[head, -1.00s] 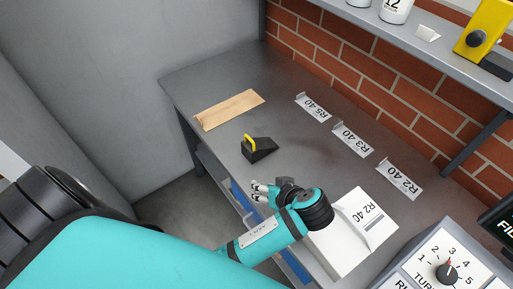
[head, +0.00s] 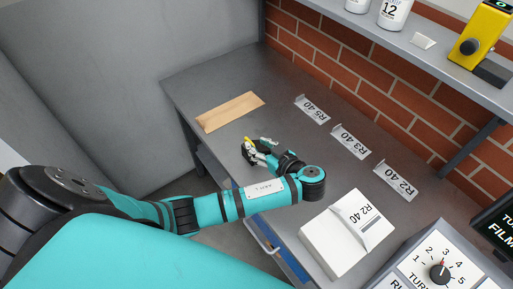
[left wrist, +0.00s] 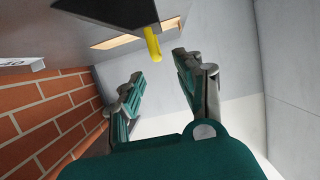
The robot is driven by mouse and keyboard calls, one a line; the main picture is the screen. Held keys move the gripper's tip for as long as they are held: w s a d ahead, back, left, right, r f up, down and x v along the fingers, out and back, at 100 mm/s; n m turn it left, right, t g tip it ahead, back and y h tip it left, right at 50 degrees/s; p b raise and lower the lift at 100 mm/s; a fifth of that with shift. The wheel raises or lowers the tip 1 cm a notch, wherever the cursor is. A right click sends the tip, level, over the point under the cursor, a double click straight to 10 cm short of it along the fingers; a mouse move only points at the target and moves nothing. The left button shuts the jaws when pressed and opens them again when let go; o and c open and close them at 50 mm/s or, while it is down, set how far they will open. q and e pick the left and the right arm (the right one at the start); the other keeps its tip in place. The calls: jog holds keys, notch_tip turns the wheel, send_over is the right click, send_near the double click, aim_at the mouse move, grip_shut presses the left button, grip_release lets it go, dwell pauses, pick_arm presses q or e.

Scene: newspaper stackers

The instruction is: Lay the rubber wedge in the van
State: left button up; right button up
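The rubber wedge, a dark block with a yellow handle (head: 250,145), lies on the grey bench, mostly hidden behind my left gripper (head: 262,147). In the left wrist view the wedge (left wrist: 108,14) is at the top, its handle pointing toward the gap between my fingers. My left gripper (left wrist: 155,72) is open there, with its fingers spread apart and nothing between the pads; I cannot tell whether a fingertip touches the wedge. My right gripper is not in view. No van shows.
Label plates (head: 350,142) stand along the brick wall. A white R2 40 stack (head: 347,232) and a dial panel (head: 432,262) are at the right. A shelf (head: 420,40) overhangs the back.

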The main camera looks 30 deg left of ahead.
aim_at(251, 142)
pick_arm(q)
jog(key=p+x, duration=0.2)
jog(key=x, duration=0.2)
jog(key=shift+w+a+f, duration=0.15)
jog(key=shift+a+f, duration=0.05)
jog(key=shift+f, duration=0.1)
jog(key=shift+w+a+f, duration=0.15)
jog(key=shift+a+f, duration=0.15)
jog(key=shift+a, duration=0.1)
grip_shut()
